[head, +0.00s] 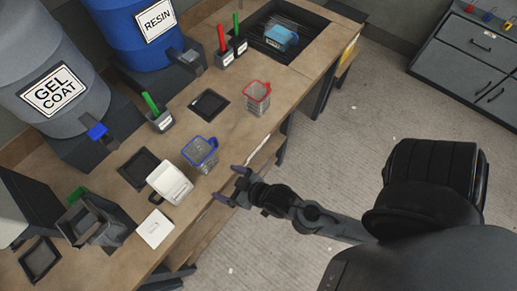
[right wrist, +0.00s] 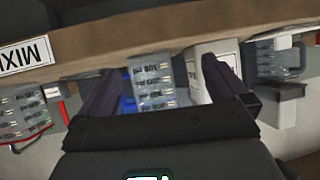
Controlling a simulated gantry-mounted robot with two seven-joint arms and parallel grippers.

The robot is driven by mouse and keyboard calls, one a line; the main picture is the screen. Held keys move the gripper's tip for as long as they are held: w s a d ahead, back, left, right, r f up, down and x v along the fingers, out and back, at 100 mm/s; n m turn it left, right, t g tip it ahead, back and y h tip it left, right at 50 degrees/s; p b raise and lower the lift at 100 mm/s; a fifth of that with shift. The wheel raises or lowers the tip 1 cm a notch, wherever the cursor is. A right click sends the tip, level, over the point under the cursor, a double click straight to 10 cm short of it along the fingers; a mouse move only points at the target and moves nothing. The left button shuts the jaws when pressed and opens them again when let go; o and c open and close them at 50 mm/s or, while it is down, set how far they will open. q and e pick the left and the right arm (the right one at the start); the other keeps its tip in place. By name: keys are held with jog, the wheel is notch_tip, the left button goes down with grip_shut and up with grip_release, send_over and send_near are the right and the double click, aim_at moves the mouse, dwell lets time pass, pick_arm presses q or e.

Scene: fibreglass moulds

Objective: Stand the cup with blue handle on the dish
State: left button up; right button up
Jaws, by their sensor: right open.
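The clear cup with blue handle (head: 203,157) stands upright on the workbench, near its front edge. Its marked wall (right wrist: 152,84) shows between my fingers in the right wrist view, with blue partly hidden low down. My right gripper (head: 231,184) is open and empty, just off the front edge, facing the cup with a gap in the head view. Dark square dishes lie on the bench: one behind the cup (head: 209,104), one to its left (head: 139,168), one at lower left (head: 40,260). I cannot tell which is meant. My left gripper is not in view.
A white box-like item (head: 170,182) stands close left of the cup, with a flat white plate (head: 155,228) nearer the front. A red-rimmed cup (head: 257,97) stands to the right. Resin (head: 140,30) and gel coat (head: 55,95) drums line the back.

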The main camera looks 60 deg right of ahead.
jog(key=s+d+r+n+g, duration=0.1)
jog(key=s+d+n+g, duration=0.1)
jog(key=s+g, duration=0.6)
jog(key=shift+s+d+g, duration=0.3)
jog(key=shift+s+g, duration=0.1)
jog(key=shift+s, duration=0.25)
jog(key=shift+r, duration=0.1)
